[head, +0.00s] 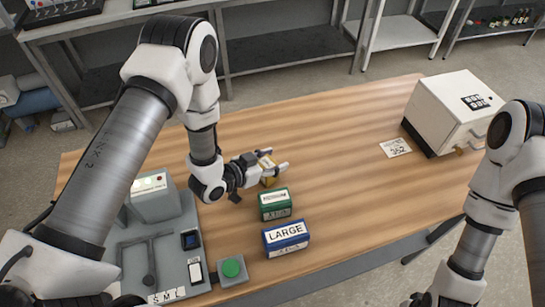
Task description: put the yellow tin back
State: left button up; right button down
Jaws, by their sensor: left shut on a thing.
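The yellow tin (269,172) is between the fingers of my left gripper (274,163), near the middle left of the wooden table. The gripper is shut on it, and the fingers hide part of the tin. I cannot tell whether the tin touches the table. A green tin (274,204) with a white label stands just in front of it. A blue tin (286,236) labelled LARGE stands in front of the green one. My right arm is at the right edge, and its gripper is not clearly in view.
A grey machine (153,197) with a lit panel and a green button (231,267) stand at the table's left. A white box (455,110) stands at the far right, with a printed card (395,147) beside it. The wooden table (330,140) is clear in the middle.

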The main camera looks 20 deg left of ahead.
aim_at(266, 163)
pick_arm(q)
jog(key=shift+s+a+r, duration=0.1)
jog(key=shift+s, duration=0.3)
jog(key=shift+s+b, duration=0.1)
jog(key=shift+b, duration=0.25)
jog(key=o, duration=1.2)
jog(key=shift+o, duration=1)
jog(key=shift+w+f, duration=0.25)
jog(key=shift+w, duration=0.15)
jog(key=shift+s+r, duration=0.1)
jog(key=shift+s, duration=0.05)
jog(key=shift+r+p, duration=0.35)
jog(key=shift+p, duration=0.05)
jog(key=v, duration=0.1)
jog(key=b+v, duration=0.1)
jog(key=v, duration=0.1)
jog(key=b+v, duration=0.1)
jog(key=shift+s+a+f, duration=0.15)
jog(key=shift+s+a, duration=0.1)
jog(key=shift+s, duration=0.05)
jog(key=b+v, duration=0.1)
jog(key=v, duration=0.6)
jog(key=shift+r, duration=0.2)
pick_arm(e)
jog(key=f, duration=0.2)
jog(key=shift+s+a+f, duration=0.1)
jog(key=shift+s+f, duration=0.15)
jog(key=shift+f, duration=0.05)
pick_arm(q)
jog(key=shift+s+d, duration=0.1)
